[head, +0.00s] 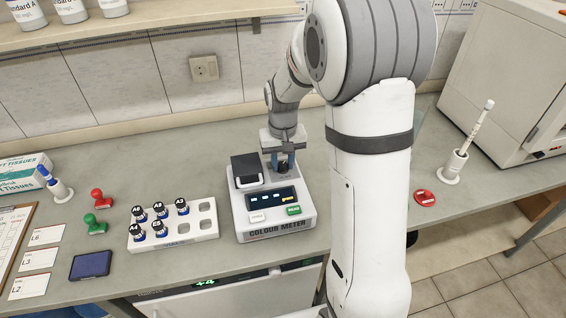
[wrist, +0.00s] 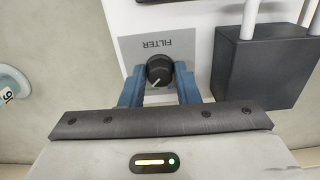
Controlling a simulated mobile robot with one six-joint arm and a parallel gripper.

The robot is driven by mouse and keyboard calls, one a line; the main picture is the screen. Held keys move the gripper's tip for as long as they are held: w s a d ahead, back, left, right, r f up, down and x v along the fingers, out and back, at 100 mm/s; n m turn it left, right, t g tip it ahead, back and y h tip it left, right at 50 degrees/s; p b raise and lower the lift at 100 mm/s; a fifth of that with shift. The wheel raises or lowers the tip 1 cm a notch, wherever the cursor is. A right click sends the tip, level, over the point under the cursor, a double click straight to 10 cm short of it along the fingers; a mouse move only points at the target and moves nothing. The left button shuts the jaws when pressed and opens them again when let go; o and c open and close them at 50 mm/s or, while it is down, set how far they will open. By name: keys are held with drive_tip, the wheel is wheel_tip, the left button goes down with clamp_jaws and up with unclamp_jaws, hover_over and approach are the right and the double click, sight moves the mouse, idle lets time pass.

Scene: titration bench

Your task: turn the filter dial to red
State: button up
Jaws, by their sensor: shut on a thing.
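The colour meter (head: 241,217) stands on the bench, with a small lit display and a black box-like part at its back left. Its filter dial (wrist: 159,70) is a round black knob with a pale pointer line that slants toward the lower left in the wrist view. The word FILTER is printed beside it on a grey panel (wrist: 183,46). My gripper (wrist: 160,82) has its blue fingers on both sides of the dial and is shut on it. In the head view my gripper (head: 284,162) reaches down to the back right of the meter. No colour marks around the dial are readable.
A white vial rack (head: 206,232) with several dark-capped vials stands left of the meter. Red (head: 97,198) and green (head: 95,225) stamps lie farther left. A red round object (head: 425,198) and an upright probe in a stand (head: 455,165) are on the right.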

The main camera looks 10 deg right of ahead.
sight(283, 164)
drive_tip(key=shift+m+b, duration=0.35)
drive_tip(key=shift+m, duration=1.75)
drive_tip(key=o, duration=1)
drive_tip(key=shift+c, duration=0.2)
wheel_tip(283, 164, up, 8)
drive_tip(key=shift+f, duration=0.1)
